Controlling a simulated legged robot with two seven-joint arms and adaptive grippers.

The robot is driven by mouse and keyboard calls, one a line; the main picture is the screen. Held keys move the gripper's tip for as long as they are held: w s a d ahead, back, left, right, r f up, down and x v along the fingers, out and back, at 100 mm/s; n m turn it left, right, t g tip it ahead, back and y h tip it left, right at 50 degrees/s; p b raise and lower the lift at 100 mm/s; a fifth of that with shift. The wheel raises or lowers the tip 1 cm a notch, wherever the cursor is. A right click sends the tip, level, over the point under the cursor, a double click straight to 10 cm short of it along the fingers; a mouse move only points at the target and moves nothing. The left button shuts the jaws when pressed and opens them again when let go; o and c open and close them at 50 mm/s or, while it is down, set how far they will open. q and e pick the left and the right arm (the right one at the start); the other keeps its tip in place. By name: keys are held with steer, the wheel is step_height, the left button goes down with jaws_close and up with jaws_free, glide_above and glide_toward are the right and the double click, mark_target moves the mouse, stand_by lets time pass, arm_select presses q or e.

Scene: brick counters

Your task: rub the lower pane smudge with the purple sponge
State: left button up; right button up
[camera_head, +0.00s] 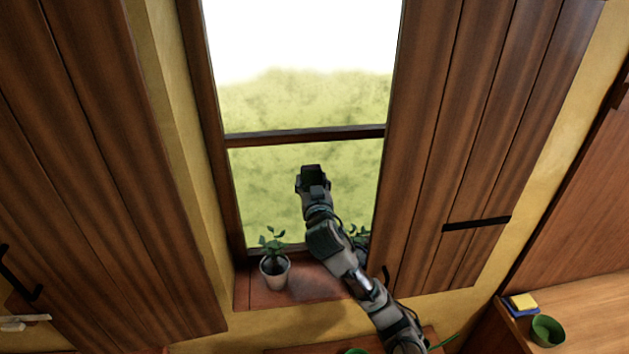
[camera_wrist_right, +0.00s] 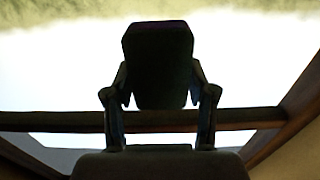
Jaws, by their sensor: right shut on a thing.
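The purple sponge (camera_wrist_right: 158,60) is a dark block in the right wrist view, with a thin purple edge along its top. My right gripper (camera_wrist_right: 160,100) is shut on it, one finger at each side. In the head view the right gripper (camera_head: 313,187) and the dark sponge (camera_head: 313,171) are in front of the lower pane (camera_head: 270,195), below the crossbar (camera_head: 305,137). I cannot tell whether the sponge touches the glass. No smudge stands out on the lower pane; the arm hides part of it. My left gripper is not in view.
A potted plant (camera_head: 274,270) stands on the sill (camera_head: 312,284), left of my arm; another plant (camera_head: 358,236) is partly behind the arm. Wooden shutters flank the window. A green bowl (camera_head: 547,331) and a yellow-and-blue item (camera_head: 521,303) are on the right counter.

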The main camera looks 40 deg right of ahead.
steer(key=shift+w+a+r+p, duration=0.1)
steer(key=shift+w+a+p, duration=0.15)
steer(key=shift+w+a, duration=0.4)
steer(key=shift+w+a+f+p, duration=0.1)
steer(key=shift+w+a+p, duration=0.15)
steer(key=shift+a, duration=0.65)
steer(key=shift+w+a+r+p, duration=0.1)
steer(key=shift+w+a+p, duration=0.1)
steer(key=shift+w+a, duration=0.5)
steer(key=shift+w+a+p, duration=0.15)
steer(key=shift+w+a, duration=0.25)
steer(key=shift+a, duration=0.4)
steer(key=shift+w+a+p, duration=0.15)
steer(key=shift+w+a, duration=0.25)
steer(key=shift+a, duration=0.35)
steer(key=shift+w+a+p, duration=0.15)
steer(key=shift+w+a, duration=0.25)
steer(key=shift+a, duration=0.4)
steer(key=shift+s, duration=0.1)
glide_toward(270, 179)
steer(key=shift+w+d+p, duration=0.35)
steer(key=shift+d+p, duration=0.05)
steer(key=shift+d, duration=0.05)
steer(key=shift+p+v, duration=0.35)
steer(key=shift+v, duration=1.2)
